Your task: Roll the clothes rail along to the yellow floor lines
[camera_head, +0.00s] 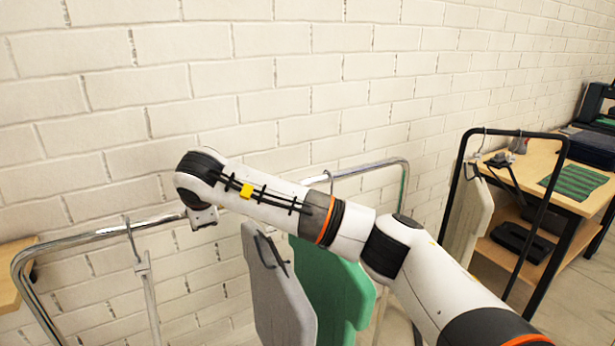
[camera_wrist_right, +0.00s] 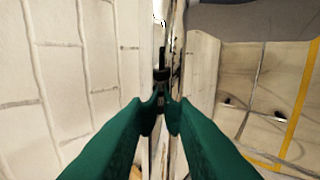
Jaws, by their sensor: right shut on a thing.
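The chrome clothes rail (camera_head: 95,236) stands along the brick wall, its top bar running from lower left to a bent corner at the right. A grey garment (camera_head: 280,295) and a green garment (camera_head: 335,285) hang on it, partly behind my right arm. My right gripper (camera_head: 203,217) is at the top bar; its fingertips are hidden in the head view. In the right wrist view, its green fingers (camera_wrist_right: 160,103) are shut on the chrome bar (camera_wrist_right: 174,60). A yellow floor line (camera_wrist_right: 301,95) shows at the right of that view. My left gripper is not in view.
A black-framed rail (camera_head: 545,200) with a pale garment (camera_head: 468,215) stands at the right. Behind it is a wooden workbench (camera_head: 586,206) with a green mat (camera_head: 575,182). A wooden edge (camera_head: 10,275) shows at far left. The brick wall lies close behind the rail.

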